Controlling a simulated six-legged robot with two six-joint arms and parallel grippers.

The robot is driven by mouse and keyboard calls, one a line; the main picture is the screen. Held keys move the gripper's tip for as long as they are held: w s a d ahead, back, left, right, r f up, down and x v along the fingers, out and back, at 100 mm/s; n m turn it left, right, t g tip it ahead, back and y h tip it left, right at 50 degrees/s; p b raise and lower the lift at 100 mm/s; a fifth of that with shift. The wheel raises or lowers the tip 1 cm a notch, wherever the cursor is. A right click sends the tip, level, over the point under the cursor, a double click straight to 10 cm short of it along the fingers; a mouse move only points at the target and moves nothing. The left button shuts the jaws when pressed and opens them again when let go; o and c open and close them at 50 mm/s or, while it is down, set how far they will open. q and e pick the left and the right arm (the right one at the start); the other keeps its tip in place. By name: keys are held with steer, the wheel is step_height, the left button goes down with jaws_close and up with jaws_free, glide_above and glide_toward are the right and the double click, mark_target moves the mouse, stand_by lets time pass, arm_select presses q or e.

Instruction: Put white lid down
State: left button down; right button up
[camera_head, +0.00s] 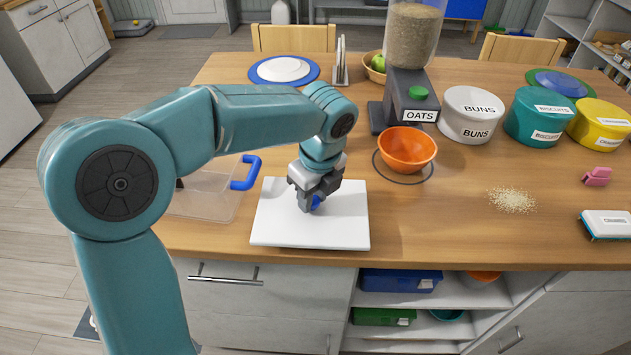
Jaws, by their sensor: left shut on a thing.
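The white lid (342,226) is a flat, square panel near the front edge of the table, left of the middle. My right gripper is not in view.
An orange bowl (407,147) sits under the oats dispenser (408,98), right of the lid. Spilled oats (512,200), a pink clip (597,176) and a white box (606,224) lie farther right. Bare table (430,230) lies right of the lid.

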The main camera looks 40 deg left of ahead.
arm_select(q)
steer(key=w+a, duration=0.2)
steer(key=w, duration=0.1)
steer(key=w+p, duration=0.1)
steer(key=shift+w+a+r, duration=0.1)
steer(key=shift+w+a, duration=0.05)
steer(key=shift+a, duration=0.25)
steer(key=shift+w+a+f, duration=0.1)
steer(key=shift+w+f, duration=0.05)
steer(key=shift+f, duration=0.75)
steer(key=shift+w+a+f, duration=0.1)
steer(key=shift+w+f, duration=0.05)
steer(key=shift+f, duration=0.75)
steer(key=shift+d, duration=0.1)
steer(key=shift+f, duration=0.2)
steer(key=c, duration=0.8)
jaws_free()
